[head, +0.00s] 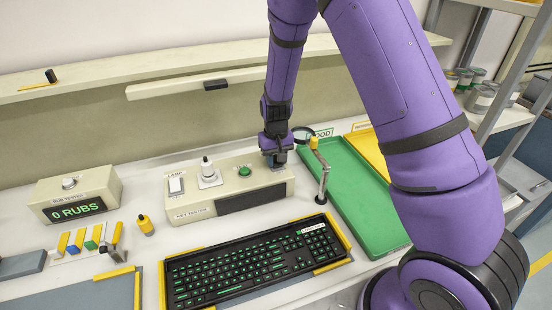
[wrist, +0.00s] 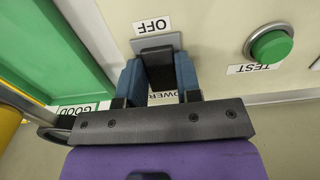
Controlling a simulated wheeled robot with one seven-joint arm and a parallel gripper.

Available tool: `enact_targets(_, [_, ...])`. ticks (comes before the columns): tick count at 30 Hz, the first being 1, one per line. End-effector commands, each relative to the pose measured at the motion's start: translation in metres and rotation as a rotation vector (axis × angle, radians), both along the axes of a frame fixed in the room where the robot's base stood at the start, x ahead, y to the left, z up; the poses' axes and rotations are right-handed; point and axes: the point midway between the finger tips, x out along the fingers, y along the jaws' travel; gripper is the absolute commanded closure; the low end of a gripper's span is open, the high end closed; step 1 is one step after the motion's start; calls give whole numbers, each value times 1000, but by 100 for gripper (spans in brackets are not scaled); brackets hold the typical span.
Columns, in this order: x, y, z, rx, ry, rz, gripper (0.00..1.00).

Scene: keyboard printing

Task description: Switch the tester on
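The key tester (head: 185,213) is a cream box on the bench with a dark, blank screen (head: 250,195). Its power switch (wrist: 157,62) is a black lever on a grey plate, seen upside down in the wrist view beside the OFF label (wrist: 153,25). The POWER label (wrist: 165,97) is partly covered. My gripper (wrist: 160,82) has one blue finger on each side of the lever. I cannot tell whether the fingers press on it. In the head view my gripper (head: 277,155) is at the tester's right end and hides the switch.
The green test button (head: 245,171) sits beside the switch. A magnifier on a stand (head: 322,180) is close at the right, before the green GOOD tray (head: 355,195). The keyboard (head: 250,262) lies in front. The rub tester (head: 75,192) stands at the left.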

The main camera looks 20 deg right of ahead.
Motion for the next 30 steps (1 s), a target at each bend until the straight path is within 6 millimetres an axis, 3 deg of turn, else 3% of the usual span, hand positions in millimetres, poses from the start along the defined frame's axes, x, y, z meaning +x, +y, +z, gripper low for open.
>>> enact_targets(21, [2, 0, 1, 0, 121, 0, 92])
enact_targets(22, [2, 0, 1, 0, 121, 0, 61])
enact_targets(24, [2, 0, 1, 0, 121, 0, 45])
enact_targets(30, [2, 0, 1, 0, 121, 0, 43])
